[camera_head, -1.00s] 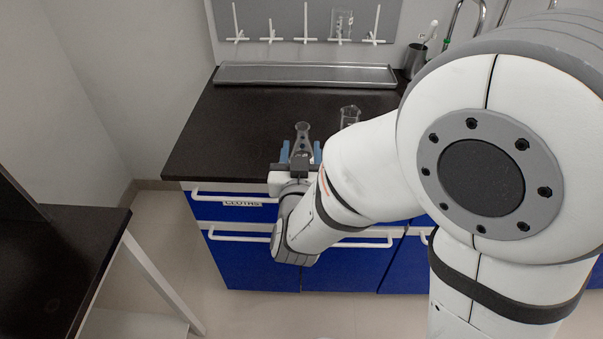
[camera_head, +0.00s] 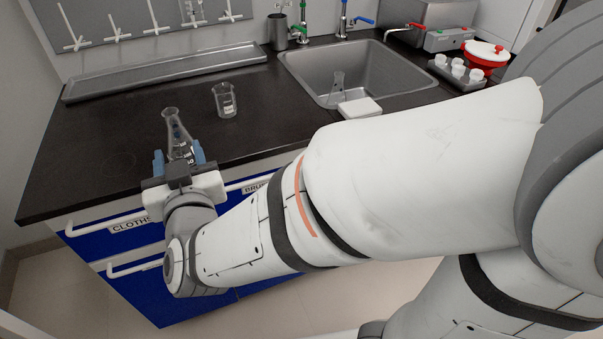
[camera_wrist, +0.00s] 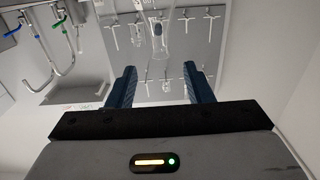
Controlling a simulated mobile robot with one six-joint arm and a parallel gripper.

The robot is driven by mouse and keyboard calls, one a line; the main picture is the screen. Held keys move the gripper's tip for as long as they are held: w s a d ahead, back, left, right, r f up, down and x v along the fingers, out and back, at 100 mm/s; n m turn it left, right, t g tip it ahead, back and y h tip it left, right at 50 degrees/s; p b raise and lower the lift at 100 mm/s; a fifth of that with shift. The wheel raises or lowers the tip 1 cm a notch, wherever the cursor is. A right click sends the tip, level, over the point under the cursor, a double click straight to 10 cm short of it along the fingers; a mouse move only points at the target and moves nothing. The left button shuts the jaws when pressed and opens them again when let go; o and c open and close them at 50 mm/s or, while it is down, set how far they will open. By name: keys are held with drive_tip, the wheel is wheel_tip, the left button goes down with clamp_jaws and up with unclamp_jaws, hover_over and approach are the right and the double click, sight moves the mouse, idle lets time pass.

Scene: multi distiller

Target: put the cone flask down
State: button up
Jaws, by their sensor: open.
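The clear glass cone flask (camera_head: 173,124) is at the front left of the dark counter (camera_head: 105,155), its neck up and a little tilted in the head view. My gripper (camera_head: 179,157) is open, its blue fingers on either side of the flask's lower part in that view. In the wrist view, which looks upside down, the flask (camera_wrist: 157,30) shows at the top middle, past the tips of my open fingers (camera_wrist: 158,72), with a gap. The flask's base is partly hidden by my gripper in the head view, so its contact with the counter is unclear.
A glass beaker (camera_head: 225,101) stands right of the flask. A long metal tray (camera_head: 165,72) lies along the wall below a peg rack (camera_head: 120,20). A sink (camera_head: 385,75) holding another flask (camera_head: 336,88) is further right. Counter left of the flask is clear.

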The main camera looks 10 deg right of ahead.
drive_tip(key=w+d+f+g, duration=0.3)
drive_tip(key=d+f+g, duration=0.55)
drive_tip(key=d, duration=0.35)
drive_tip(key=s+d+f+m+g+h, duration=0.1)
drive_tip(key=s+d+g+h, duration=0.1)
drive_tip(key=s+d, duration=0.3)
drive_tip(key=s+d+f+m+g+h, duration=0.1)
drive_tip(key=s+d+g, duration=0.4)
drive_tip(key=d, duration=0.6)
drive_tip(key=shift+s+f+m+h, duration=0.4)
drive_tip(key=shift+s+f+h, duration=0.15)
drive_tip(key=shift+h, duration=0.15)
drive_tip(key=shift+c, duration=1.2)
drive_tip(key=shift+a, duration=0.1)
